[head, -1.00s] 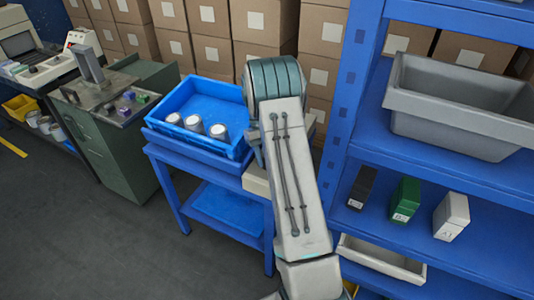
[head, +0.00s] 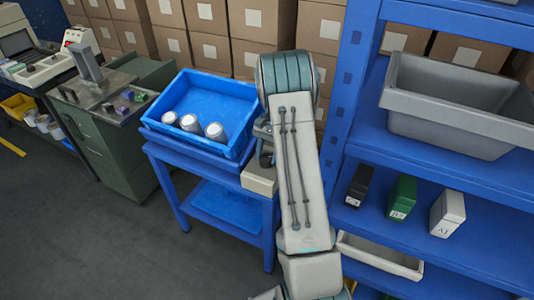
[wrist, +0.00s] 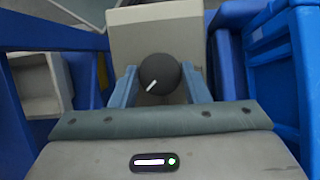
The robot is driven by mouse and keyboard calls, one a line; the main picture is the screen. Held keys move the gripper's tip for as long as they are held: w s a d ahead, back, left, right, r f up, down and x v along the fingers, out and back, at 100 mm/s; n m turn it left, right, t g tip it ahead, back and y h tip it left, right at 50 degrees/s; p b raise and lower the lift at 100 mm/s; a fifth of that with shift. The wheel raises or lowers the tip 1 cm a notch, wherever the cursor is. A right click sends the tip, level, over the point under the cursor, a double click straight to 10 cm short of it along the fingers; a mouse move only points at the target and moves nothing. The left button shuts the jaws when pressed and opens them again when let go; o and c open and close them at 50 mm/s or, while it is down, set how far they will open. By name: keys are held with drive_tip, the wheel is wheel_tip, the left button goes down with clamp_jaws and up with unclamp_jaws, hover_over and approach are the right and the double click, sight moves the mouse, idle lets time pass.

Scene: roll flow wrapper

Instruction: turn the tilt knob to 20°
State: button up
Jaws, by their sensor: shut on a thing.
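The tilt knob (wrist: 158,74) is a round black knob with a white pointer line, seen in the wrist view on a beige box (wrist: 150,35). The line points to the lower left. My gripper (wrist: 160,80) is shut on the knob, one blue-grey finger on each side. No angle marks can be read. In the head view the beige box (head: 259,181) shows at the right side of a blue stand (head: 262,212), and my arm hides much of the gripper. A blue tray (head: 200,147) on the stand slopes, its far side higher, with three cans (head: 190,122) near its front edge.
A blue shelf rack (head: 345,130) with a grey bin (head: 445,115) and small boxes stands close to the right of my arm. A green cabinet (head: 125,150) stands to the left. Stacked cartons (head: 240,40) line the back. Floor at the lower left is clear.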

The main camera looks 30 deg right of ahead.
drive_tip(key=m+t, duration=0.1)
drive_tip(key=m, duration=0.3)
drive_tip(key=shift+r+m+t+y, duration=0.1)
drive_tip(key=shift+m+t+y, duration=0.2)
drive_tip(key=shift+t, duration=0.1)
drive_tip(key=shift+s+m+t, duration=0.15)
drive_tip(key=shift+m+t, duration=0.65)
drive_tip(key=shift+m, duration=1.2)
drive_tip(key=o, duration=1)
drive_tip(key=v, duration=1.3)
drive_tip(key=shift+d+r, duration=0.3)
